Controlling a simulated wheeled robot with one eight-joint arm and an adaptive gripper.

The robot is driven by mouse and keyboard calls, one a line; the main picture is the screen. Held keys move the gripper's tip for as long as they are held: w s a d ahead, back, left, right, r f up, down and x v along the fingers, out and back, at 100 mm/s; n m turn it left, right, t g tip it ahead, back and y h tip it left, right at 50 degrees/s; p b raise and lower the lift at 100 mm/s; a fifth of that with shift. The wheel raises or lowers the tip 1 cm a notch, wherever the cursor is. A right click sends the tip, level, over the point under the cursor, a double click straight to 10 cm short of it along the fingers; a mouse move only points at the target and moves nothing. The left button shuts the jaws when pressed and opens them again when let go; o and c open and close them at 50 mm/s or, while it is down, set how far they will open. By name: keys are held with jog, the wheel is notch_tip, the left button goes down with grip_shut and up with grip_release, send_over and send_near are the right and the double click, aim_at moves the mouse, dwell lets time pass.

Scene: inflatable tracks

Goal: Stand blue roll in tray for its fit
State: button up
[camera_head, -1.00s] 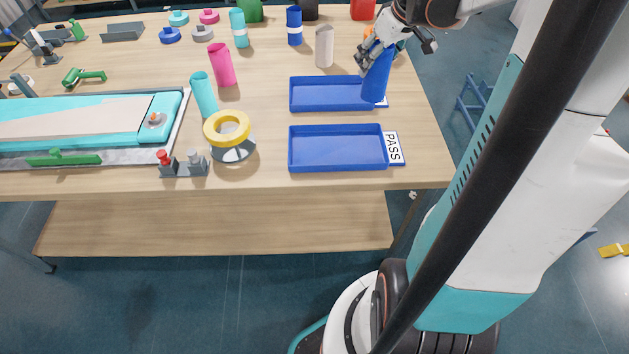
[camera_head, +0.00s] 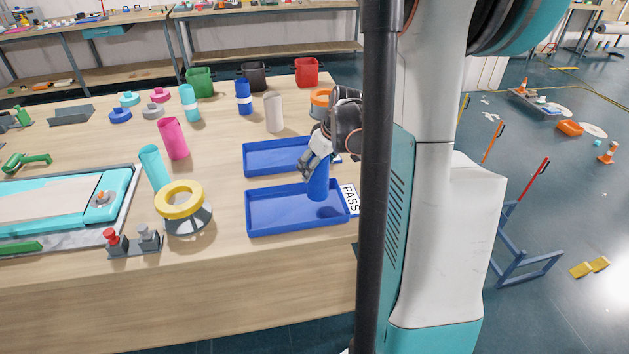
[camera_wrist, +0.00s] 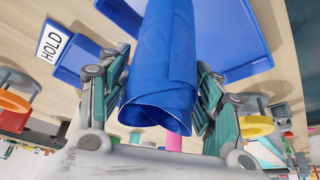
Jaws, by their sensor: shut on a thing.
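My gripper (camera_head: 314,165) is shut on the blue roll (camera_head: 318,184), which is roughly upright over the right part of the front blue tray (camera_head: 262,229) with the PASS label. A dark shadow lies on the tray floor beside the roll. I cannot tell whether the roll's lower end touches the floor. In the wrist view the blue roll (camera_wrist: 165,60) is between both fingers, its open, coiled end facing the camera. The rear blue tray (camera_head: 262,147) is partly hidden by my gripper; the HOLD label (camera_wrist: 54,43) shows in the wrist view.
A blue roll with a white band (camera_head: 243,97) is farther back. Coloured bins (camera_head: 253,76) line the far edge.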

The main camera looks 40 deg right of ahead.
aim_at(315, 177)
jog(key=shift+f+b, duration=0.7)
jog(key=shift+f, duration=1.45)
jog(key=shift+f, duration=0.15)
jog(key=o, duration=1.4)
jog(key=shift+o, duration=0.2)
jog(key=p+v, duration=0.3)
jog(key=v, duration=0.9)
jog(key=shift+p, duration=0.4)
